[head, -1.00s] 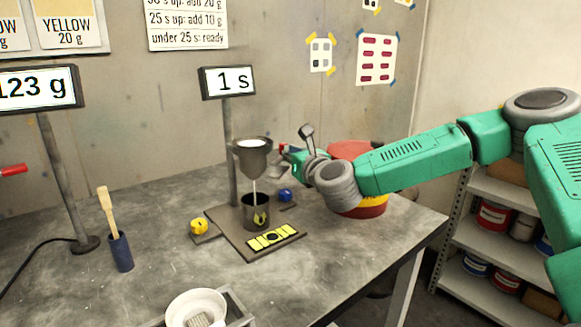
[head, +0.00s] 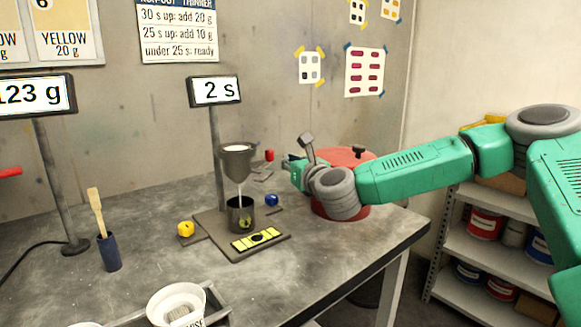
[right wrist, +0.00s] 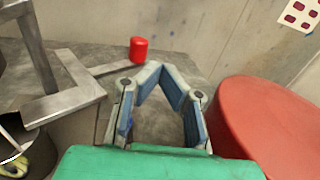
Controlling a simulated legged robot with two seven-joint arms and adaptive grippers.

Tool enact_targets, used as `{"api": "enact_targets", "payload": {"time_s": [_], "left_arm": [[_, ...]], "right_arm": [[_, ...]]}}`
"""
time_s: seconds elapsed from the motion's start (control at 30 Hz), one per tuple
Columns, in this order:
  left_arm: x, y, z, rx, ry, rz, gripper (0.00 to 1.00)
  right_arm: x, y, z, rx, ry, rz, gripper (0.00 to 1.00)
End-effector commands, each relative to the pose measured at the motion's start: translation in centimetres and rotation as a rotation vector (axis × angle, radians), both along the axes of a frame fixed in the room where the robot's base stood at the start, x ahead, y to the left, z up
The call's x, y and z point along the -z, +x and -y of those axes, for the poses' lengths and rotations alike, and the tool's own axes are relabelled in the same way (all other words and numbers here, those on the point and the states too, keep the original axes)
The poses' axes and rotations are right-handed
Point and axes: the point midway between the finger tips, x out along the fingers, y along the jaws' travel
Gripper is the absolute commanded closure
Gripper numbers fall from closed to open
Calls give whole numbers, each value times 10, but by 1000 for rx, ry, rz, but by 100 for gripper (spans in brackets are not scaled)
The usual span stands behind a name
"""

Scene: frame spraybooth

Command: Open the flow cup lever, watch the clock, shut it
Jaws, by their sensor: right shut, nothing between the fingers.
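The grey flow cup (head: 238,160) hangs on its stand, and a thin pale stream runs from it into the dark can (head: 240,216) below. The clock (head: 215,91) reads 2 s. The lever's red knob (head: 269,155) shows just behind the cup; in the right wrist view the knob (right wrist: 138,50) sits at the end of a metal bar (right wrist: 110,69). My right gripper (head: 288,162) is shut and empty, to the right of the cup. In the right wrist view its fingertips (right wrist: 162,74) meet just in front of the knob, apparently apart from it. My left gripper is out of view.
A large red drum (head: 345,158) stands close to the right of my right gripper. A yellow knob (head: 186,229) and a blue knob (head: 271,200) flank the stand base. The table's front right is clear.

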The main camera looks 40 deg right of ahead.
Motion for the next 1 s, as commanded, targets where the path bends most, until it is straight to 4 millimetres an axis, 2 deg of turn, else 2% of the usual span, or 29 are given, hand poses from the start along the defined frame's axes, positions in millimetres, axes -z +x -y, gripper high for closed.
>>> {"api": "enact_targets", "payload": {"time_s": [0.5,0.7,1.0], "left_arm": [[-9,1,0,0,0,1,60],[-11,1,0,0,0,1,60],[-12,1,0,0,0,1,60]], "right_arm": [[0,-79,11,-1,7,0,100],[0,-94,11,-1,2,-3,100],[-1,-97,11,-2,1,-3,100]]}}
